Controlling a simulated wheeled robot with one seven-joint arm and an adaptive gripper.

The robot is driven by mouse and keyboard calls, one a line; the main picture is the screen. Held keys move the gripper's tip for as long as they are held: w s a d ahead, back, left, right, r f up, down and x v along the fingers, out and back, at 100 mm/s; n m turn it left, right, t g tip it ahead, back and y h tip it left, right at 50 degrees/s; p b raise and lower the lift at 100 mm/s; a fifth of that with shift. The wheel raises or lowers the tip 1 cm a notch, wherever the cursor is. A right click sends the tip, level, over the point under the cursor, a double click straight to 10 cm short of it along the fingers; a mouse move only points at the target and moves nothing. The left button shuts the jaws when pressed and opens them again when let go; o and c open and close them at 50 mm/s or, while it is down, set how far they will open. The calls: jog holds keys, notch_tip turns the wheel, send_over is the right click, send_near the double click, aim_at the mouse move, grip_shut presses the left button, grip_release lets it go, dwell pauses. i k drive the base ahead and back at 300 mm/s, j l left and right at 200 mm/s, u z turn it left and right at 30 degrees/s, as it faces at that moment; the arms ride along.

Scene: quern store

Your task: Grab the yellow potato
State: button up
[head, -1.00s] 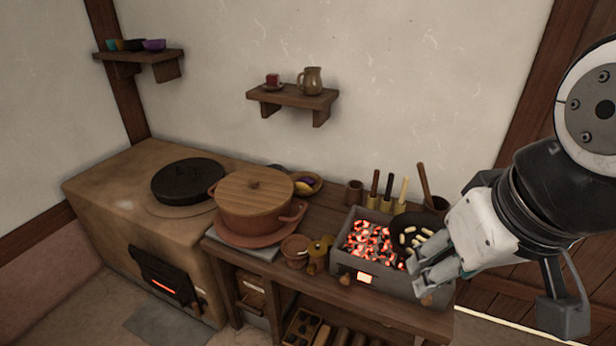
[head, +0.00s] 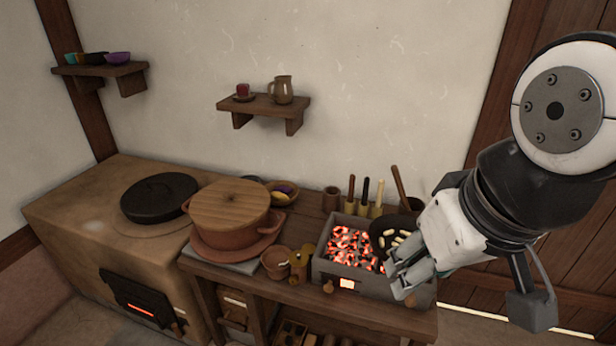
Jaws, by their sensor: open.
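A small wooden bowl (head: 290,200) stands on the bench behind the lidded clay pot, partly hidden by it. It holds something purple and a yellow piece (head: 280,196) that may be the yellow potato; it is too small to be sure. My gripper (head: 400,281) is open and looks empty. It hangs in front of the dark pan at the right end of the bench, well to the right of the bowl. I cannot tell whether it touches anything.
The lidded pot (head: 230,213) stands left of the bowl. A brazier of glowing coals (head: 351,246) and a dark pan with pale pieces (head: 381,224) lie between bowl and gripper. Upright-handled tools (head: 364,195) stand behind. A cup (head: 275,264) and brass-coloured object (head: 298,260) sit in front.

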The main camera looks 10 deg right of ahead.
aim_at(278, 196)
jog(key=i+j, duration=0.35)
jog(key=j, duration=0.15)
jog(key=i+j+z, duration=0.4)
jog(key=j, duration=0.15)
jog(key=j+z, duration=0.25)
jog(key=i+j+z, duration=0.2)
jog(key=j, duration=0.15)
jog(key=k+z, duration=0.1)
jog(key=z, duration=0.5)
